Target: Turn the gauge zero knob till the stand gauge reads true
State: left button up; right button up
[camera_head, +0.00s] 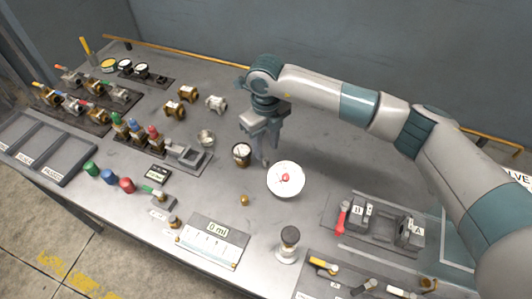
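My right gripper (264,142) comes in from the right and points down over the middle of the bench. Its fingertips are close behind a small round brass-rimmed item with a pale face (241,151), which may be the stand gauge; its reading is too small to make out. A white round dish or dial with a red centre (286,186) stands just right of the fingertips. A small brass knob (244,199) sits in front of it. I cannot tell which part is the zero knob, or whether the fingers touch anything. My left gripper is out of view.
A plate reading "0 ml" (213,243) lies at the front. Valves (70,104), coloured-cap fittings (137,132) and dark-rimmed gauges (142,71) fill the left. A red-handled fixture (375,226) and a black-topped post (289,243) stand front right. The back middle is clear.

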aim_at(266, 159)
jog(key=shift+f+p, duration=0.75)
jog(key=shift+f, duration=2.25)
jog(key=shift+c, duration=0.7)
grip_shut()
